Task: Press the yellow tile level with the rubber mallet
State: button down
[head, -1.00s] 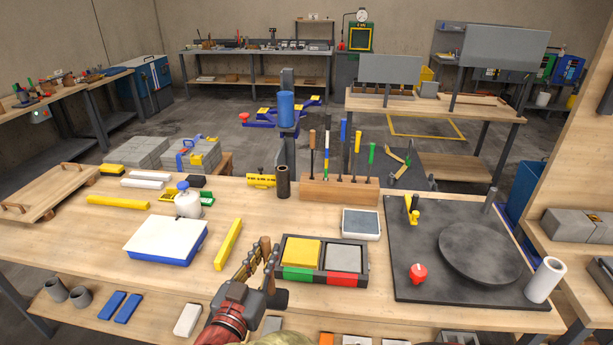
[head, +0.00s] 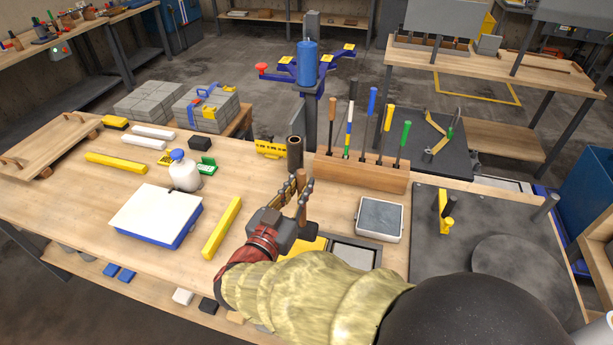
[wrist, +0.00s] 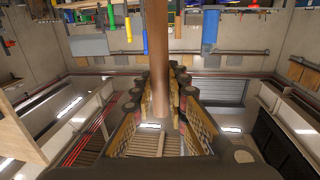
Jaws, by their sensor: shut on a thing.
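My gripper (head: 297,190) is shut on the mallet's wooden handle (head: 302,209), which stands roughly upright between the fingers. The handle also runs between the fingers in the wrist view (wrist: 158,40). A dark shape below the handle in the head view looks like the mallet head, partly hidden by the gripper. The yellow tile (head: 313,245) lies in the left compartment of a dark tray (head: 378,258), just right of and below my gripper in the picture. My sleeve hides its near part. A grey tile (head: 352,256) fills the right compartment.
A yellow bar (head: 222,228) and a white-topped blue box (head: 156,215) lie left of the gripper. A wooden tool rack (head: 360,172) stands behind, and a grey-topped scale-like box (head: 380,219) to the right. A dark board with a round plate (head: 510,265) is further right.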

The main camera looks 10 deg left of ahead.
jog(key=shift+f+b, duration=2.4)
jog(key=shift+f, duration=0.35)
jog(key=shift+s+f+b, duration=0.1)
jog(key=shift+f+b, duration=0.5)
jog(key=shift+f, duration=0.7)
notch_tip(320, 180, up, 6)
jog(key=p, duration=0.6)
